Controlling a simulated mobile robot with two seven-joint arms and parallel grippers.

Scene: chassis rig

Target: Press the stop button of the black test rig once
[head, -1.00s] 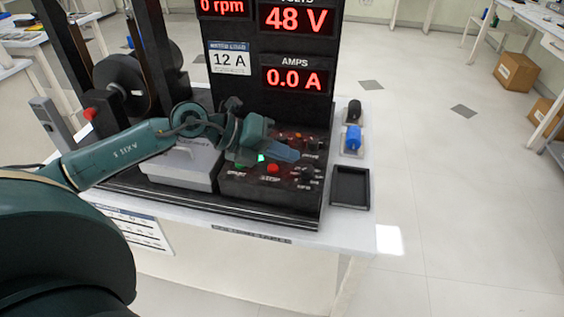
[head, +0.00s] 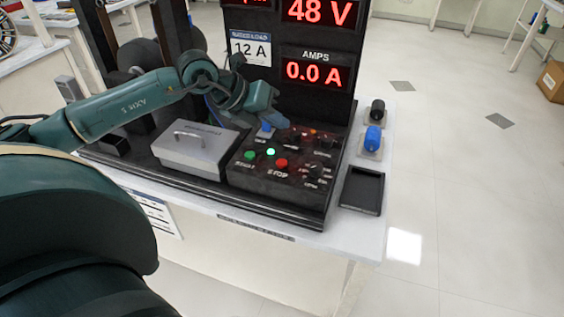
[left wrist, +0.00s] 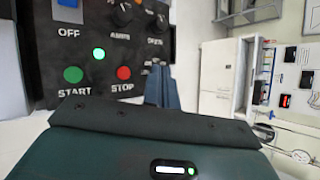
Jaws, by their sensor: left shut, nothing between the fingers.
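The black test rig (head: 305,190) has a control panel on the bench. Its red stop button (head: 281,163), labelled STOP, shows uncovered at the front of the panel. It also shows in the left wrist view (left wrist: 123,73). To its left are the green start button (head: 250,155) and a lit green lamp (head: 271,152). My left gripper (head: 283,120) is shut and empty, above the rear of the panel, behind the stop button and apart from it. In the left wrist view its fingers (left wrist: 163,88) appear just right of the stop button. My right gripper is not in view.
Dark knobs (head: 318,170) sit right of the stop button, and a blue OFF switch (head: 265,131) behind it. A grey lidded box (head: 195,155) stands left of the panel. A black tray (head: 362,190) and a blue item (head: 373,138) lie right. Displays rise behind the panel.

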